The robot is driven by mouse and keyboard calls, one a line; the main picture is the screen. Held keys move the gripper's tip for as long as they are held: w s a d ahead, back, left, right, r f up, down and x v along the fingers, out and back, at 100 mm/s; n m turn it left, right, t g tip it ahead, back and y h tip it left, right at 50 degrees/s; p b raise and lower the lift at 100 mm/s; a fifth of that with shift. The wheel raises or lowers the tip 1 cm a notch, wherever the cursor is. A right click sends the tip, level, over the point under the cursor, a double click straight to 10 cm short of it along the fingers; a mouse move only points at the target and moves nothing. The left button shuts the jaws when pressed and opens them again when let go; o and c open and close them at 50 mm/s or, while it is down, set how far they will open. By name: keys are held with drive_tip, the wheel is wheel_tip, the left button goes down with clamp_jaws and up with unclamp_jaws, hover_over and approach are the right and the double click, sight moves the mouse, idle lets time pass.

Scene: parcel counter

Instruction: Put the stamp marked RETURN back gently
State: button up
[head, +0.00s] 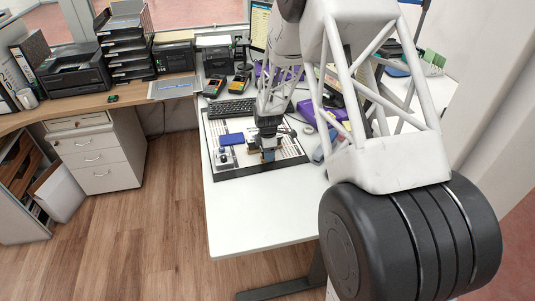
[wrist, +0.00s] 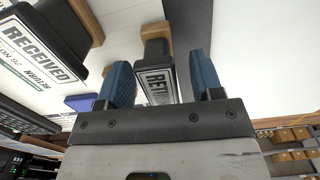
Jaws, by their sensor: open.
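My gripper (wrist: 160,62) is open, its two blue fingers on either side of a dark stamp with a tan part (wrist: 155,31). The white label on this stamp reads "RET…"; the rest is hidden behind my gripper body. The stamp sits closer to the left finger, with a gap on the right; I cannot tell whether it touches. In the head view my gripper (head: 268,152) is low over the mat (head: 258,168), and hides most of what is beneath it. Another dark stamp (wrist: 52,42), labelled "RECEIVED", stands to the left in the wrist view.
A blue pad (head: 231,139) and a small dark object (head: 223,157) lie left of my gripper on the mat. A keyboard (head: 231,108) is behind them. Purple items (head: 318,112) are to the right. The white desk's front (head: 262,215) is clear.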

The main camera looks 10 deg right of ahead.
drive_tip(key=shift+r, duration=3.25)
drive_tip(key=shift+s+r, duration=0.3)
drive_tip(key=shift+r, duration=0.25)
drive_tip(key=s+r+m+t, duration=0.1)
drive_tip(key=s+r+m, duration=0.7)
drive_tip(key=s+r, duration=1.2)
drive_tip(key=s+r+m, duration=0.2)
drive_tip(key=s+m, duration=0.1)
drive_tip(key=s, duration=0.5)
drive_tip(key=s+a+r+m+t, duration=0.1)
drive_tip(key=s+r+m, duration=0.2)
drive_tip(key=s, duration=0.6)
drive_tip(key=s+r+m, duration=0.3)
drive_tip(key=s+m, duration=0.1)
drive_tip(key=s, duration=0.4)
drive_tip(key=shift+s+a+r+t, duration=0.15)
drive_tip(key=shift+s+r+t, duration=0.15)
drive_tip(key=shift+s, duration=0.1)
